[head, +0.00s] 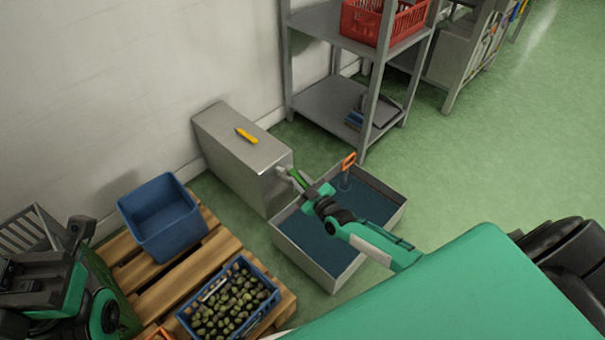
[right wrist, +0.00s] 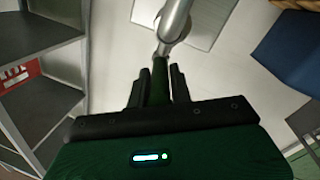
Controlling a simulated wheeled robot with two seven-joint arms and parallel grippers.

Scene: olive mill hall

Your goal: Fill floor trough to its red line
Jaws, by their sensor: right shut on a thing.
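The floor trough (head: 383,224) is a grey open box holding dark blue liquid (head: 325,245). I cannot make out its red line or a falling stream. An orange-handled thing (head: 348,160) stands upright at its far side, its grey stem reaching into the liquid. A steel cabinet (head: 238,160) stands behind the trough, with a metal spout (head: 283,172) at its near end. My right gripper (head: 308,188) is shut on a green handle (head: 295,176) by the spout; the handle also shows between the fingers in the right wrist view (right wrist: 159,82). My left gripper (head: 80,230) is at far left, its jaws unclear.
A yellow object (head: 246,135) lies on the cabinet. A pallet (head: 205,262) at left bears an empty blue crate (head: 160,215) and a blue crate of olives (head: 268,304). A grey shelf (head: 325,103) with a red crate (head: 405,25) stands behind. Floor right of the trough is clear.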

